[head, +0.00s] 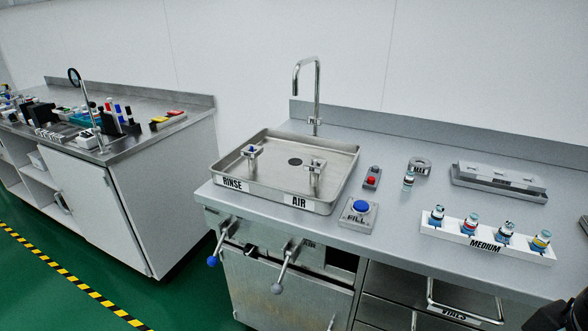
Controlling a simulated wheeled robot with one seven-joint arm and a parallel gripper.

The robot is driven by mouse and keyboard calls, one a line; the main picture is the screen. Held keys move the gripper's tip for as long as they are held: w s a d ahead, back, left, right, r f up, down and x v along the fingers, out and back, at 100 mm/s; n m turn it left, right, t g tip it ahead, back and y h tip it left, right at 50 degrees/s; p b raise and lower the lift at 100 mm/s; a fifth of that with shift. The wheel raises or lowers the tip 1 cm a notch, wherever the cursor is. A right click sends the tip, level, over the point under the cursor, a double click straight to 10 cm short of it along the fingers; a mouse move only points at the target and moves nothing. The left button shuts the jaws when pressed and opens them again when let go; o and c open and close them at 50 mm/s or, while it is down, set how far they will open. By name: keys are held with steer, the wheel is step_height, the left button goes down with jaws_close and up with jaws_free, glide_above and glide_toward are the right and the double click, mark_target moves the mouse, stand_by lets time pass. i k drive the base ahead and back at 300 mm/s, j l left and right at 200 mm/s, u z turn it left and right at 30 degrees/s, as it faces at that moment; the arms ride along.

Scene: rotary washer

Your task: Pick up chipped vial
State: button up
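Several small vials with dark and white tops stand upright in a white rack labelled MEDIUM (450,238) at the right of the steel counter. They are a blue-banded vial (437,215), a red-banded vial (470,223), another blue-banded vial (505,233) and a yellow-banded vial (541,241). A single small vial (408,181) stands apart on the counter, just in front of a grey round holder labelled MAX (420,167). I cannot tell which vial is chipped at this size. My gripper's fingers are not seen; only a dark part, probably of my arm, shows at the bottom right corner.
A shallow steel basin (335,183) with RINSE and AIR fixtures sits left under a tall tap (316,95). A blue FILL button (361,208) and red button (371,180) are beside it. A metal block (500,182) lies behind the rack.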

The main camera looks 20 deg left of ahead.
mark_target(436, 218)
steer(key=i+j+z, duration=0.15)
steer(key=z, duration=0.2)
steer(key=i+j+z, duration=0.15)
steer(key=j+z, duration=0.2)
steer(key=i+j+z, duration=0.1)
steer(key=j+z, duration=0.25)
steer(key=l, duration=0.1)
